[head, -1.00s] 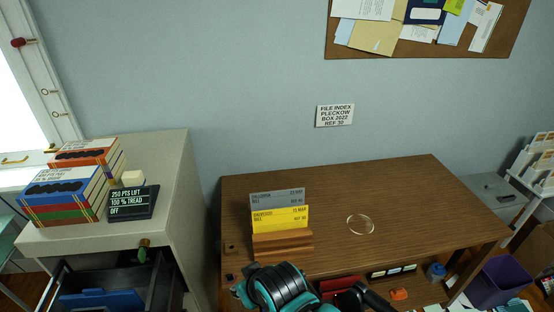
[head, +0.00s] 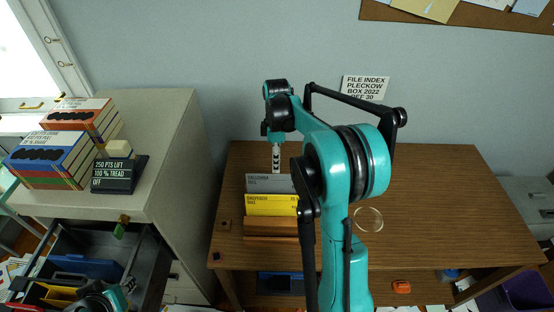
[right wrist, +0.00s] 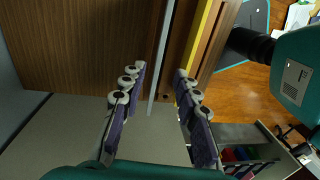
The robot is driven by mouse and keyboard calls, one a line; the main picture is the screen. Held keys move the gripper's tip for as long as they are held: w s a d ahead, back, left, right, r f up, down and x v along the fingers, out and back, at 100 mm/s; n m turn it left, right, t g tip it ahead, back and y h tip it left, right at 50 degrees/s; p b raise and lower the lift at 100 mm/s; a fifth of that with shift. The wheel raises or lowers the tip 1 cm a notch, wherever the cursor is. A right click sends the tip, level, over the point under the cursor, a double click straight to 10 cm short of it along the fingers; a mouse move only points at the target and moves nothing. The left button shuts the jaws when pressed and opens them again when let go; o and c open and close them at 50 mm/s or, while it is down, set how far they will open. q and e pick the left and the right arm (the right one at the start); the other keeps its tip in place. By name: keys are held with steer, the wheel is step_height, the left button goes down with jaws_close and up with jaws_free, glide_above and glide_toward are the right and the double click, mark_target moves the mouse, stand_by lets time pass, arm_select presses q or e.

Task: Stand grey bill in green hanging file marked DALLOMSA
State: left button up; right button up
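The grey bill (head: 270,183) stands upright in a wooden holder (head: 270,228), behind a yellow bill (head: 270,205). My right gripper (head: 276,168) points down at the back of the grey bill. In the right wrist view my right gripper (right wrist: 157,88) has its fingers apart. The grey bill (right wrist: 162,55) shows edge-on as a thin strip between them, with no clear contact. Part of my left arm shows over the open drawer (head: 146,262) at lower left; its fingertips cannot be made out. No green file marked DALLOMSA can be made out.
The open drawer holds a blue file (head: 88,266) and a yellow one (head: 60,296). A small green tag (head: 121,229) hangs at the cabinet front. Books (head: 58,158) and a black sign (head: 118,176) stand on the cabinet. A clear disc (head: 369,219) lies on the desk.

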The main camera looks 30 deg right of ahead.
mark_target(277, 175)
steer(key=f, duration=0.2)
steer(key=f+b, duration=0.1)
steer(key=f, duration=0.2)
steer(key=f+b, duration=0.1)
steer(key=f, duration=0.2)
steer(key=shift+s+a, duration=0.15)
steer(key=shift+s, duration=0.2)
jaws_close()
steer(key=shift+r+p, duration=0.55)
steer(key=shift+r, duration=0.5)
